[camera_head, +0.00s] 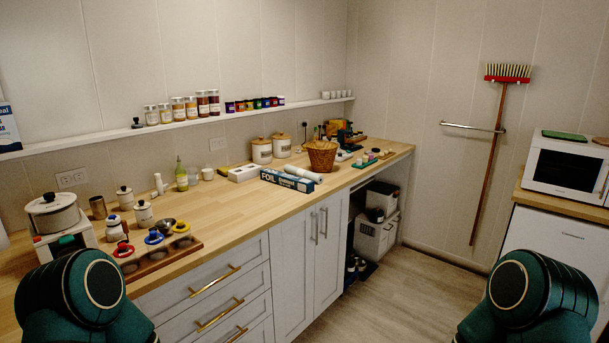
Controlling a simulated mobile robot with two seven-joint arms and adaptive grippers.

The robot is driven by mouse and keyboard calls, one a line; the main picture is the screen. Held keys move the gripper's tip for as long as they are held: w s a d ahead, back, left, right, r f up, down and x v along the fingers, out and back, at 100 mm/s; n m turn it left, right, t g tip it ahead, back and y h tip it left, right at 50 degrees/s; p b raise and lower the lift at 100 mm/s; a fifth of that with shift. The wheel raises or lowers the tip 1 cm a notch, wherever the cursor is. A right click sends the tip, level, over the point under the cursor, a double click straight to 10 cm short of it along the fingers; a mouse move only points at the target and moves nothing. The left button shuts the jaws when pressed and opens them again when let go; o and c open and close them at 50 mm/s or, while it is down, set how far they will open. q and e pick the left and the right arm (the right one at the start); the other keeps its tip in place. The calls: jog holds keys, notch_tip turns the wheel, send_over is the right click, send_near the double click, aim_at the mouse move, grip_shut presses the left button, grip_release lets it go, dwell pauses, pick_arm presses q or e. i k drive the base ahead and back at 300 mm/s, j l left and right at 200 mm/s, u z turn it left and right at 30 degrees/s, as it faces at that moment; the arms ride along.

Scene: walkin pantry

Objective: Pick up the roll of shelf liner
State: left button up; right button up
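A white roll (303,173), which looks like the roll of shelf liner, lies on the wooden counter (245,205). It lies just behind a blue box marked FOIL (287,180), close to the front edge, with a wicker basket (321,155) behind its right end. The foil box hides part of its near side. Only the rounded teal parts of my two arms show at the bottom left and bottom right. Neither gripper is in view, and nothing touches the roll.
Jars and a pot (54,213) crowd the left counter. A wall shelf (180,124) runs above. The floor (425,285) before the cabinets is clear; a microwave (566,168) stands right.

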aim_at(318, 179)
jog(key=i+l, duration=1.55)
